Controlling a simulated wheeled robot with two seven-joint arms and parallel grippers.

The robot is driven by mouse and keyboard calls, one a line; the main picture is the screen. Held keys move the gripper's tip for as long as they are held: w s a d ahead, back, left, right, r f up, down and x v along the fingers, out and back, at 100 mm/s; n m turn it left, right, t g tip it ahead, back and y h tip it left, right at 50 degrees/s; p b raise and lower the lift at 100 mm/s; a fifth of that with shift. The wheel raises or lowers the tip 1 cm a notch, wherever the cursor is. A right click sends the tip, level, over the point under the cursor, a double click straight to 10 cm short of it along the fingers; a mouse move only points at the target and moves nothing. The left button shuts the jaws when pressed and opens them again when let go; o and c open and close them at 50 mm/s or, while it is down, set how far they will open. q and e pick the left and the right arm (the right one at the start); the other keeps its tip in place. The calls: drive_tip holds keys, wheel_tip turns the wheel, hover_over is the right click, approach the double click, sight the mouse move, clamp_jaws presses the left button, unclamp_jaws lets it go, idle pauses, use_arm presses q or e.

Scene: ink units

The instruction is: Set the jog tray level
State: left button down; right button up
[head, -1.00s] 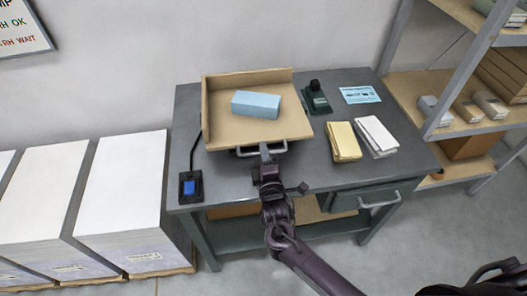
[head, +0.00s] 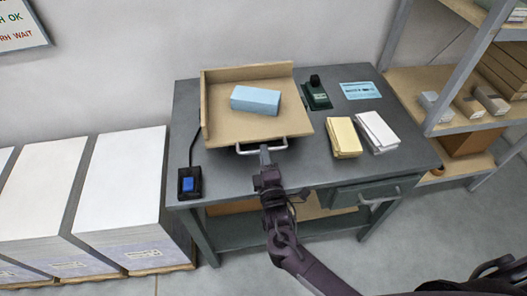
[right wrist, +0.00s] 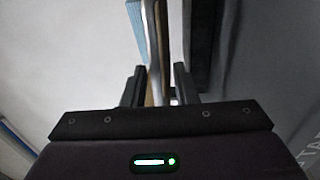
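The jog tray (head: 225,128) is a tan board with raised walls along its back and left sides. It sits on the grey workbench (head: 330,172), and its exact tilt is hard to judge from above. A light blue block (head: 255,100) lies on it. A pale bar handle (head: 245,151) runs along the tray's front edge. My right gripper (head: 265,152) is at the middle of this handle. In the right wrist view its fingers (right wrist: 159,85) stand close on either side of the narrow bar and appear shut on it. My left gripper is not in view.
A blue-button switch (head: 189,184) with a cable is at the bench's front left. A dark green device (head: 317,96), a blue card (head: 361,90), and yellow (head: 343,138) and white (head: 377,132) stacks lie to the right. Tall paper stacks (head: 125,190) stand left; shelving (head: 455,85) stands right.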

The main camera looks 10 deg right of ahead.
drive_tip(key=s, duration=0.5)
drive_tip(key=shift+s+a+f+b, duration=0.1)
drive_tip(key=shift+s+f+b, duration=0.15)
drive_tip(key=shift+s+b, duration=0.1)
